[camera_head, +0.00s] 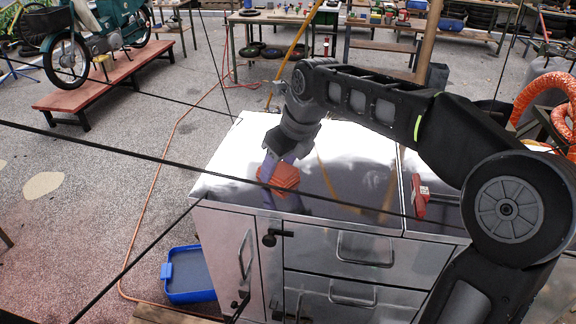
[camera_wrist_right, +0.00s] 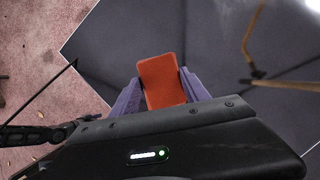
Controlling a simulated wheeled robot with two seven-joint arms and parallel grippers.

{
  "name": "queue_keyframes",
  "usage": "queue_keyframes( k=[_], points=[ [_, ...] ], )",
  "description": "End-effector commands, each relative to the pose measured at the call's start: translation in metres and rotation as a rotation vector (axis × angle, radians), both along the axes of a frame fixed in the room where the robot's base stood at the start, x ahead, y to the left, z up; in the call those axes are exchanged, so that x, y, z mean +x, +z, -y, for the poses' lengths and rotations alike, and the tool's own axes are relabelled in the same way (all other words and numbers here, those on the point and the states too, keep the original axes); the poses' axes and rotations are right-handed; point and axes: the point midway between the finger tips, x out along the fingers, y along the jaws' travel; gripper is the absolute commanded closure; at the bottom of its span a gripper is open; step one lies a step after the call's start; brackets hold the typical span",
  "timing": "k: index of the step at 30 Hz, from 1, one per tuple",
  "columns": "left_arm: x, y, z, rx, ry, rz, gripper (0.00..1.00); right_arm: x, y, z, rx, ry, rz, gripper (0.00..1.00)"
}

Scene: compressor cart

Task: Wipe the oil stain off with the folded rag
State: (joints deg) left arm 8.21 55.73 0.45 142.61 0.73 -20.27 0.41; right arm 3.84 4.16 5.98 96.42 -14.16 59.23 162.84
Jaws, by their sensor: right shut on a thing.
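The folded rag (camera_head: 284,178) is orange-red and sits at the front left part of the shiny metal cart top (camera_head: 232,158). My right gripper (camera_head: 279,163) comes down over it with purple fingers shut on it. In the right wrist view the rag (camera_wrist_right: 162,80) is pinched between the two purple fingers (camera_wrist_right: 158,92) and sticks out past their tips. I cannot tell whether it touches the cart top or hangs just above it. No oil stain can be made out; the rag, gripper and glare may hide it. My left gripper is not in view.
A red tool (camera_head: 420,197) lies on the cart top at the right. The cart front has drawers with handles (camera_head: 365,250). A blue bin (camera_head: 187,276) stands on the floor at left. Orange coiled hose (camera_head: 545,95) is at far right. Thin dark lines cross the view.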

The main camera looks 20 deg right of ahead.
Motion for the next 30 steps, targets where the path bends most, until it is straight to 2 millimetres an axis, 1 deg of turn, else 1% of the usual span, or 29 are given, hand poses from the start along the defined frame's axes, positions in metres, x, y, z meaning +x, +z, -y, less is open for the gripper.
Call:
queue_keyframes(
  k=[4,22,26,30],
  points=[
    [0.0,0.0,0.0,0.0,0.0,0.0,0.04,0.002,0.0,-0.004,0.0,0.001,0.0,0.86],
    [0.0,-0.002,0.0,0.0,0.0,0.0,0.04,0.001,-0.004,-0.003,0.0,0.0,-0.003,0.86],
    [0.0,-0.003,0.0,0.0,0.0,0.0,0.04,-0.002,-0.005,0.002,0.001,-0.001,-0.006,0.86],
    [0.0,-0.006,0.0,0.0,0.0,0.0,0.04,-0.01,-0.005,0.012,0.0,-0.003,-0.006,0.86]
  ],
)
